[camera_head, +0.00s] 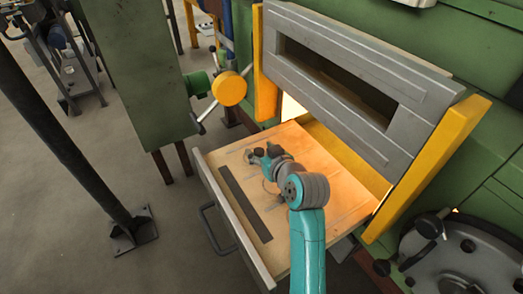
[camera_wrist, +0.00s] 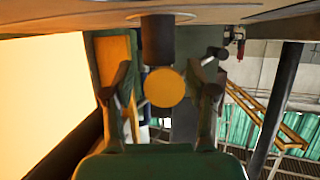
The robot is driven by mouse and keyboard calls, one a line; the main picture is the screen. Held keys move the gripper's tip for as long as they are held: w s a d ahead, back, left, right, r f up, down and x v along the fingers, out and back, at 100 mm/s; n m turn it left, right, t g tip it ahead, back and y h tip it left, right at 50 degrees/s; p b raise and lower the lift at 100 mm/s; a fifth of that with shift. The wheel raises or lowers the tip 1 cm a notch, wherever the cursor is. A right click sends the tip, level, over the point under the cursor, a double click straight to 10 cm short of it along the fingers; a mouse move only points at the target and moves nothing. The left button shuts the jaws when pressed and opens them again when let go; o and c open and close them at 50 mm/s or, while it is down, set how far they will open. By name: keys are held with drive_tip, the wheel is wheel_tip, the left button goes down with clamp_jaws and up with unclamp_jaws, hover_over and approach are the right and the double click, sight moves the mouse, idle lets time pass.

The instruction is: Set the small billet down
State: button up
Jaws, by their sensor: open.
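The small billet, a short dark cylinder (camera_wrist: 158,40), shows at the top middle of the wrist view, where the picture looks upside down. Its end meets the pale tray surface (camera_wrist: 70,17), so it appears to stand upright there. My gripper (camera_wrist: 165,68) is open, with one finger on each side of the billet and visible gaps between. In the head view my gripper (camera_head: 262,156) is low over the pulled-out tray (camera_head: 225,165). There the billet is too small to tell apart from the dark fingers.
The glowing furnace mouth (camera_head: 292,107) lies behind the tray, under the grey raised door (camera_head: 345,85). Yellow posts (camera_head: 428,170) flank it. A dark strip (camera_head: 245,204) lies along the tray's front. A yellow handwheel (camera_head: 229,88) stands beyond the tray's left end.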

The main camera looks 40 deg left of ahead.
drive_tip(key=shift+d+f, duration=0.1)
drive_tip(key=shift+f, duration=0.15)
drive_tip(key=v, duration=1.2)
drive_tip(key=shift+r, duration=0.4)
